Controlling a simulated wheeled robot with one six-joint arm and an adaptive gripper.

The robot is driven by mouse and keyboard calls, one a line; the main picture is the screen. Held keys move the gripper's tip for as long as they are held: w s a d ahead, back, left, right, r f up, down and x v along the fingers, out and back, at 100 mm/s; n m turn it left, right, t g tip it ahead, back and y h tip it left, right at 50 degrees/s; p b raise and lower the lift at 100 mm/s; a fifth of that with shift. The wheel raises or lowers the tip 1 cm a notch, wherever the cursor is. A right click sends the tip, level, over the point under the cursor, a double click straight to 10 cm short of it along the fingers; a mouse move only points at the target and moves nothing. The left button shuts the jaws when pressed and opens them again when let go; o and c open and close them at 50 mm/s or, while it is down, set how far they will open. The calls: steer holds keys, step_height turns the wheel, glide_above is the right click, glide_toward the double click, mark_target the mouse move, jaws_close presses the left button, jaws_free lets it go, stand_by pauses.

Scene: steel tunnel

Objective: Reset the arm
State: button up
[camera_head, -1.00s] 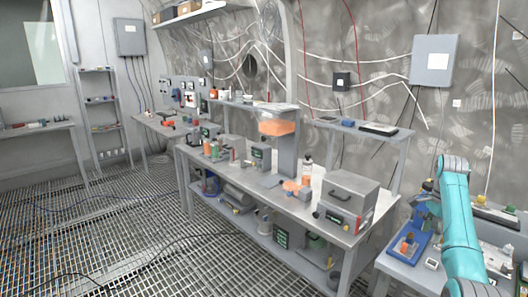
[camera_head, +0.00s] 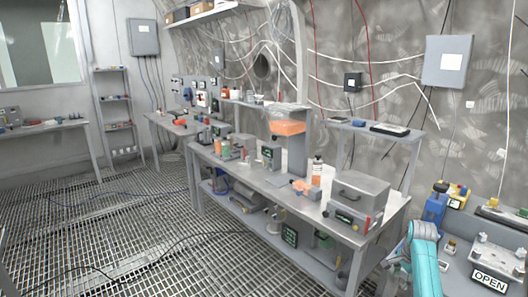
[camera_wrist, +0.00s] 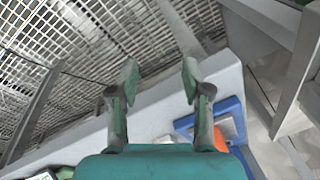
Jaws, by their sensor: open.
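My gripper (camera_wrist: 160,78) is open and empty in the wrist view, its two fingers spread apart. Below it are the edge of a pale grey tabletop (camera_wrist: 150,110) and the grated floor. A blue holder (camera_wrist: 236,112) with an orange part (camera_wrist: 221,138) lies on that tabletop, beside and partly behind the right finger. My turquoise arm (camera_head: 424,258) shows at the lower right in the head view, bent low by the right-hand bench. The gripper itself is not visible in the head view.
A steel fixture (camera_head: 497,256) with an OPEN sign (camera_head: 489,281) stands on the right bench. The grated floor at left (camera_head: 120,220) is clear except for cables.

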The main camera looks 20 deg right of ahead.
steer(key=s+a+f+n+t+h, duration=0.1)
steer(key=s+a+f+n+t, duration=0.3)
steer(key=a+f, duration=0.7)
steer(key=s+a+f+n, duration=0.2)
steer(key=s+a+f, duration=0.3)
steer(key=a+f, duration=0.6)
steer(key=s+a+n+t, duration=0.2)
steer(key=s+a+n, duration=0.1)
steer(key=s+a, duration=0.6)
steer(key=s+a+r+n+t, duration=0.2)
steer(key=s+a+r, duration=0.25)
steer(key=s, duration=0.35)
steer(key=s+a+r+n+t, duration=0.1)
steer(key=s+a+r+n, duration=0.2)
steer(key=s+a, duration=0.4)
steer(key=s+a+r+n+t+y, duration=0.1)
steer(key=s+a+r+n+t, duration=0.1)
steer(key=s+r, duration=0.5)
steer(key=s+a+r+n+t+y, duration=0.1)
steer(key=s+r, duration=0.6)
steer(key=r, duration=0.7)
steer(key=shift+s+a+n+t, duration=0.25)
steer(key=shift+a+n+t, duration=0.25)
steer(key=shift+n, duration=0.5)
